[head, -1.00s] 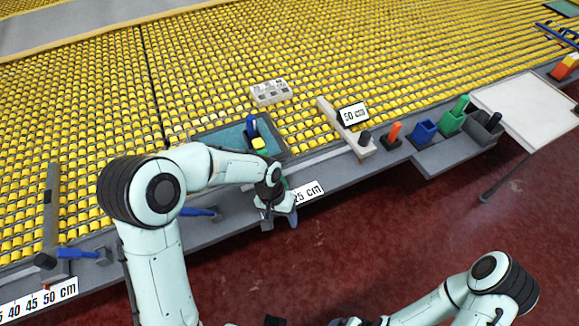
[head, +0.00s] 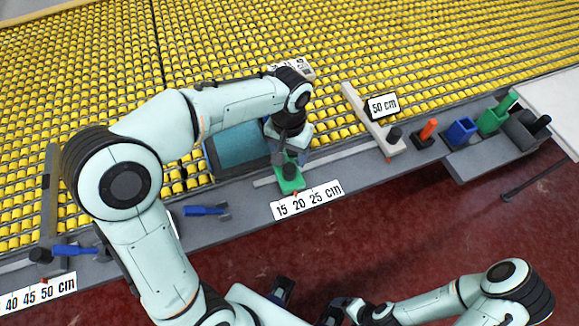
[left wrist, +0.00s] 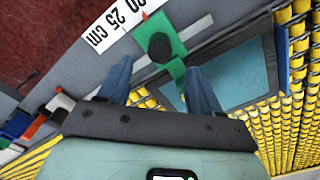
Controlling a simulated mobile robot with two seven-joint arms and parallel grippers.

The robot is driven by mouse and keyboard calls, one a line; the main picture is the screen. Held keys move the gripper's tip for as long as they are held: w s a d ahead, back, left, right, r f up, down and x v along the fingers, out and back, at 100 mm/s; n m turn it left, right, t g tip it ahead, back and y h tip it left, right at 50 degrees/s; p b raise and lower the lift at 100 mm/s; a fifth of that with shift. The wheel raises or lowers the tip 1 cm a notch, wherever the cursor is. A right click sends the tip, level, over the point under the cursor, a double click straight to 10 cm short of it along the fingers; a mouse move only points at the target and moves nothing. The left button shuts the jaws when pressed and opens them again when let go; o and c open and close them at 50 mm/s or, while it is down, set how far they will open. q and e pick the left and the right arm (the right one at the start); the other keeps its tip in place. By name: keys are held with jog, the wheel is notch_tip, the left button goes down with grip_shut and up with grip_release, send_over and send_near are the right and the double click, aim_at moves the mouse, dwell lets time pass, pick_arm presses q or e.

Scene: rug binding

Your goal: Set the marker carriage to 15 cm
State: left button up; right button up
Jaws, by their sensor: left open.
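The green marker carriage (head: 291,184), with a black knob, sits on the rail behind the white scale label (head: 308,200) reading 15 20 25 cm. Its small red pointer is near the 20. In the left wrist view the carriage (left wrist: 176,40) and its knob lie just beyond my fingertips, and the label (left wrist: 114,24) is partly cut off. My left gripper (head: 290,155) is open, just behind the knob; its spread fingers (left wrist: 162,74) show a gap with part of the green carriage in line with it. My right gripper (head: 338,312) is low at the bottom edge; its jaws are unclear.
A teal pad (head: 240,150) lies left of the gripper, partly hidden by my arm. Yellow rollers fill the back.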

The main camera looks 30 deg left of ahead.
aim_at(289, 168)
pick_arm(q)
notch_tip(289, 168, down, 8)
jog(key=shift+w+b, duration=0.1)
jog(key=shift+b, duration=0.3)
grip_shut()
